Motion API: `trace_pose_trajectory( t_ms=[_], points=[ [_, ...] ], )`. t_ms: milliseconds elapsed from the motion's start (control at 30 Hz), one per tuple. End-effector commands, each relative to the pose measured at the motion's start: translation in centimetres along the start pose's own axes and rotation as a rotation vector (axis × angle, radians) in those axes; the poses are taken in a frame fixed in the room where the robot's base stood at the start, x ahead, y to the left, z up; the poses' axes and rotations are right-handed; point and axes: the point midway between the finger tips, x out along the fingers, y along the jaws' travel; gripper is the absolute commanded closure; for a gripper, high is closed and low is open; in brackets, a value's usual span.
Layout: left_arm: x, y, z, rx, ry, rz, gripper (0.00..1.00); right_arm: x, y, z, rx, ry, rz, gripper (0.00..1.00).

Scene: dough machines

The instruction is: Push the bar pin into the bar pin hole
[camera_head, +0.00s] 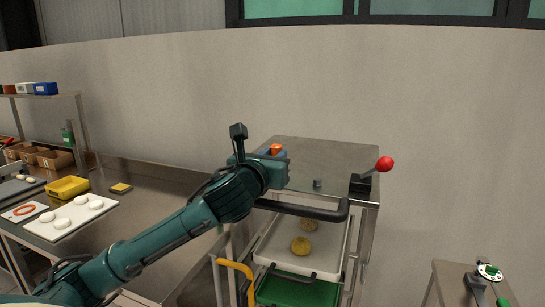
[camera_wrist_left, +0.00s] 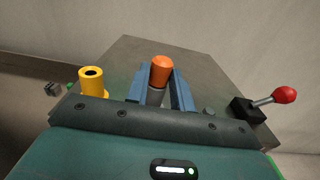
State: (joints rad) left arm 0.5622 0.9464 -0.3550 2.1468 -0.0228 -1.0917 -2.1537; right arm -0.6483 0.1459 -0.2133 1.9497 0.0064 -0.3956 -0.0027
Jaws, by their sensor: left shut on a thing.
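My left gripper (camera_head: 273,155) is at the left part of the machine's metal top (camera_head: 335,155). Its blue fingers (camera_wrist_left: 158,92) are shut on an orange-capped pin with a grey shaft, the bar pin (camera_wrist_left: 161,70); the orange cap also shows in the head view (camera_head: 276,148). The pin looks roughly upright, and its lower end is hidden. A yellow cylinder with a dark hole in its top (camera_wrist_left: 92,80) stands left of the fingers in the wrist view; I cannot tell if it is the bar pin hole. My right gripper is not in view.
A red-knobbed lever (camera_head: 385,164) and small grey knob (camera_head: 317,183) are on the machine top. A counter (camera_head: 160,205) lies left, a small table right.

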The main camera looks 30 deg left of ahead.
Motion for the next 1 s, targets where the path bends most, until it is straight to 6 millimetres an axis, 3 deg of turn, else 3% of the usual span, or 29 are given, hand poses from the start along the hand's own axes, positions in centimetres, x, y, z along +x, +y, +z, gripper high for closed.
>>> trace_pose_trajectory(
  t_ms=[100, 1000],
  points=[
    [-0.01, 0.01, 0.03, 0.000, -0.001, 0.000, 1.00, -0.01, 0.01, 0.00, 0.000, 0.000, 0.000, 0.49],
    [0.01, 0.01, 1.00, 0.000, -0.002, 0.000, 1.00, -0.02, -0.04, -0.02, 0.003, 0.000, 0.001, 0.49]
  ],
)
